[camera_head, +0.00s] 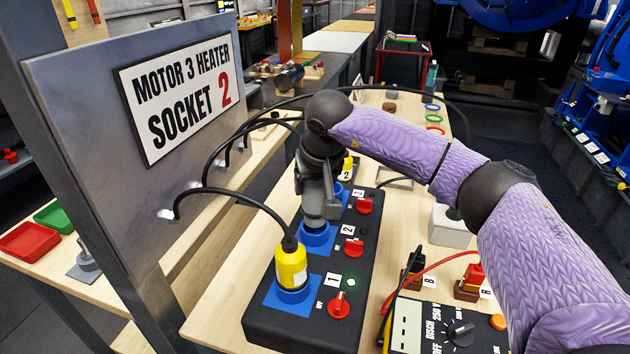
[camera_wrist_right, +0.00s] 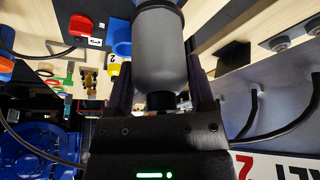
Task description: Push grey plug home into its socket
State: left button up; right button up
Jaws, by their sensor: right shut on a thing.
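My right gripper (camera_head: 318,205) points down over the middle blue socket (camera_head: 316,240) of the black box. It is shut on the grey plug (camera_wrist_right: 160,50), which fills the space between the dark fingers in the right wrist view. In the head view the plug is mostly hidden by the gripper. Its lower end is at the socket's blue collar; how deep it sits I cannot tell. My left gripper is not in view.
A yellow plug (camera_head: 291,268) stands in the nearest socket, by a lit green lamp. Another yellow plug (camera_head: 347,165) is behind my gripper. Red knobs (camera_head: 354,247) line the box's right side. Black cables run from the sign panel (camera_head: 110,200). A multimeter (camera_head: 440,328) lies at front right.

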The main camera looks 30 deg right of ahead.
aim_at(315, 201)
dwell(0.4)
jog(key=shift+f+b, duration=0.95)
jog(key=shift+f, duration=1.15)
jog(key=o, duration=1.3)
jog(key=shift+o, duration=0.2)
jog(key=p+v, duration=0.2)
jog(key=v, duration=0.8)
